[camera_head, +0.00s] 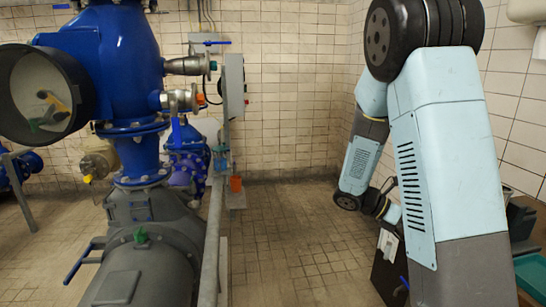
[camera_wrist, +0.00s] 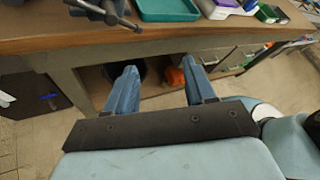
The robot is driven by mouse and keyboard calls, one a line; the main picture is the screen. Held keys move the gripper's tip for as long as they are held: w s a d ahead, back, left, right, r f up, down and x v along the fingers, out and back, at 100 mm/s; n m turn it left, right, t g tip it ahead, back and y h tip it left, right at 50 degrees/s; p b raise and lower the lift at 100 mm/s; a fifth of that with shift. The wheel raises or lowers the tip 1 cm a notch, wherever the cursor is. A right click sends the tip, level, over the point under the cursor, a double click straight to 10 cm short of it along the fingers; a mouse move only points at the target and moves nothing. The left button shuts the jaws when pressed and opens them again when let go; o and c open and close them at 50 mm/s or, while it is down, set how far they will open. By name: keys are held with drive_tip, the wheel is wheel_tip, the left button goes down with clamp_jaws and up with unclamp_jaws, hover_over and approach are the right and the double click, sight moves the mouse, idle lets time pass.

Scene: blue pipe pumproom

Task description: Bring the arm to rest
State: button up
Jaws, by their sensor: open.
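My gripper (camera_wrist: 160,82) shows in the wrist view with its two blue fingers wide apart and nothing between them. The fingers point at the front of a wooden-topped workbench (camera_wrist: 215,43), at its open space below the top. Whether they touch the bench cannot be told. In the head view, my light-blue arm fills the right side, bent at a large dark joint near the top. My gripper cannot be made out there.
A teal tray (camera_wrist: 168,9) lies on the bench, and an orange thing (camera_wrist: 176,77) is below it. In the head view, blue pump pipework (camera_head: 125,60), a grey pipe (camera_head: 150,265) and a metal rail (camera_head: 212,235) stand left. Tiled floor (camera_head: 285,235) is clear in the middle.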

drive_tip(key=s+a+r+m+t+y, duration=1)
drive_tip(key=s+a+r+m, duration=0.5)
drive_tip(key=m, duration=0.4)
drive_tip(key=s+r+y, duration=0.1)
drive_tip(key=r+y, duration=0.1)
drive_tip(key=shift+s+a+m+y, duration=0.25)
drive_tip(key=shift+s+m+y, duration=0.05)
drive_tip(key=shift+s, duration=0.1)
